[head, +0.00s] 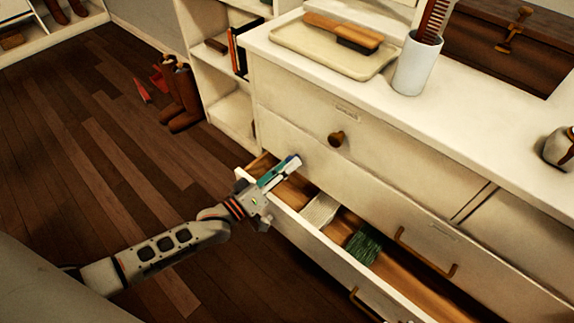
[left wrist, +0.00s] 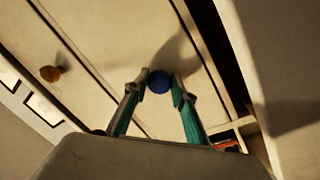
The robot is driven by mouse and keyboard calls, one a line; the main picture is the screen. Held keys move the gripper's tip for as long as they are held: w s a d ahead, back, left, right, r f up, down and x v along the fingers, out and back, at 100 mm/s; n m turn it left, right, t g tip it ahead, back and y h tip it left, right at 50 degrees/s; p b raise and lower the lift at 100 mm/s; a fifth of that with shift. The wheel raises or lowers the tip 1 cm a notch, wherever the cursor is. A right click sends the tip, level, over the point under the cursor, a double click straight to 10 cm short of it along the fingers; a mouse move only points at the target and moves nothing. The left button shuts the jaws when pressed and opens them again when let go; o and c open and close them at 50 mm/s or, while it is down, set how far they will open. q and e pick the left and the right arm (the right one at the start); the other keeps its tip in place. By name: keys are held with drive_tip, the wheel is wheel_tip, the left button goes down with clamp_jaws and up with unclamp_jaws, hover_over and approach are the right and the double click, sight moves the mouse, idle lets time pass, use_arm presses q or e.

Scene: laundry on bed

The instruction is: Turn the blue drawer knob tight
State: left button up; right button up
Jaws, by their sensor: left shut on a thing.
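The blue drawer knob (left wrist: 160,82) is a small round knob on a cream drawer front of the dresser (head: 300,112). In the left wrist view it sits between the fingertips of my left gripper (left wrist: 160,87), one finger on each side. My left gripper also shows in the head view (head: 284,170), shut on the knob in front of the dresser, above the open drawer. In the head view the fingers mostly hide the knob. My right gripper is in neither view.
A lower drawer (head: 297,226) stands open below my left gripper, holding a white divided insert (head: 320,210) and a green item (head: 363,245). A brass knob (head: 336,139) sits to the right. A tray (head: 320,46) and cup (head: 417,66) stand on top.

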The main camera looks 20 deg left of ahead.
use_arm(q)
drive_tip(key=o, duration=1.1)
drive_tip(key=shift+s, duration=0.1)
drive_tip(key=v, duration=1.2)
